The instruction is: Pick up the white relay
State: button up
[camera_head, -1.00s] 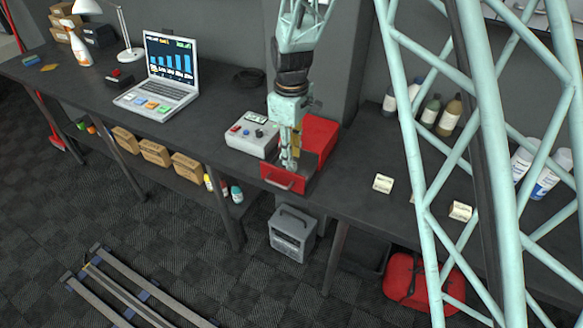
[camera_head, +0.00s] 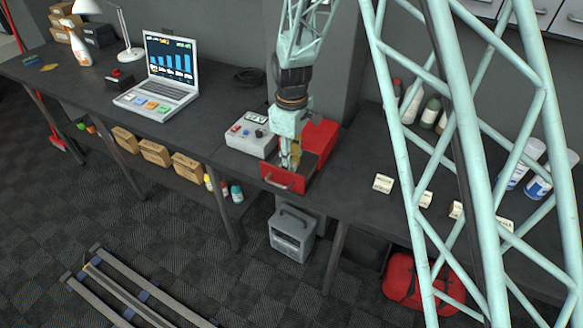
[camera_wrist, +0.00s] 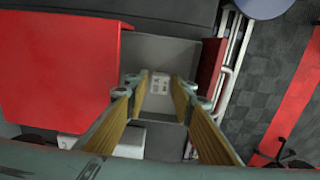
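The white relay (camera_wrist: 160,83), a small pale block with dark marks on its face, lies inside the grey-walled open drawer (camera_wrist: 170,47) in the wrist view. In the head view the red-fronted drawer (camera_head: 283,180) is pulled out, and the relay in it cannot be made out. My gripper (camera_wrist: 161,90) points down into the drawer. Its two fingers are apart, one on each side of the relay in the picture, with nothing held between them. In the head view my gripper (camera_head: 289,165) is over the drawer, with its tips partly hidden by the front.
The red cabinet (camera_head: 320,135) stands beside the drawer. A grey control box (camera_head: 251,140) is to its left. Several small labelled white blocks (camera_head: 383,184) are on the bench to the right, partly behind my lattice frame. A laptop (camera_head: 165,85) is farther left.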

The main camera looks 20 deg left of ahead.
jog(key=shift+c, duration=0.8)
jog(key=c, duration=0.4)
jog(key=shift+r, duration=0.1)
notch_tip(320, 180, up, 10)
dwell(0.5)
